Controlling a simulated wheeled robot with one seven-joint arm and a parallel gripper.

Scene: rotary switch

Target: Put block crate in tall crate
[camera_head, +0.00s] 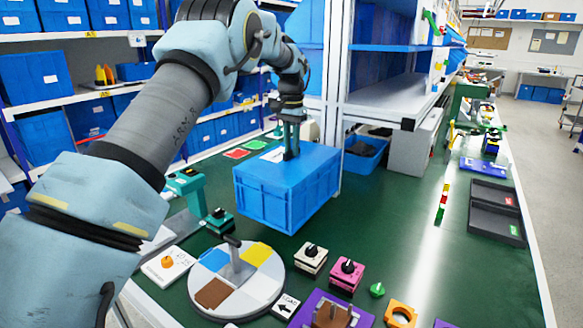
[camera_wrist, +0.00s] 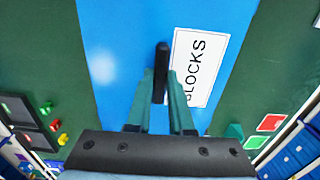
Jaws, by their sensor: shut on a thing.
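The block crate (camera_head: 285,200) is a closed blue box in the middle of the head view, over the green bench. In the wrist view its blue lid (camera_wrist: 120,50) carries a white label (camera_wrist: 200,60) reading "BLOCKS". My gripper (camera_head: 291,152) comes down onto the lid from above. In the wrist view my gripper (camera_wrist: 162,85) is shut on the black handle (camera_wrist: 161,60) of the block crate. I cannot tell whether the crate is lifted or resting on the bench. I cannot tell which container is the tall crate.
An open blue bin (camera_head: 366,158) with dark contents stands behind the crate beside a white post (camera_head: 333,100). A round coloured turntable (camera_head: 235,278) and several switch blocks (camera_head: 311,258) lie in front. A black tray (camera_head: 497,208) is at right. Bare green bench lies between.

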